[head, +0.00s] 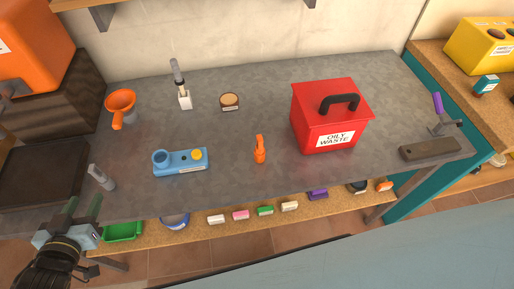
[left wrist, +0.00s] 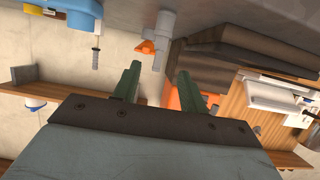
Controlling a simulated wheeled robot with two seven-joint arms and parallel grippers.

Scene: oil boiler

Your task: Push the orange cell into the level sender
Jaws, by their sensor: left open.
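A blue device (head: 180,162) with a round socket and a yellow knob lies on the grey bench; it may be the level sender. A small upright orange object (head: 260,151) stands to its right, and another orange piece (head: 384,184) sits on the lower shelf at the right. I cannot tell which, if either, is the orange cell. My left gripper (head: 83,209) is open and empty at the bench's front left edge, apart from these things. Its two green fingers (left wrist: 158,76) show in the left wrist view. My right gripper is not in view.
A grey cylinder (head: 101,178) stands near my left gripper. An orange funnel (head: 120,104), a white holder with a grey tool (head: 183,97), and a red oily waste box (head: 329,119) are on the bench. The lower shelf (head: 150,236) holds several small items. The bench's middle has free room.

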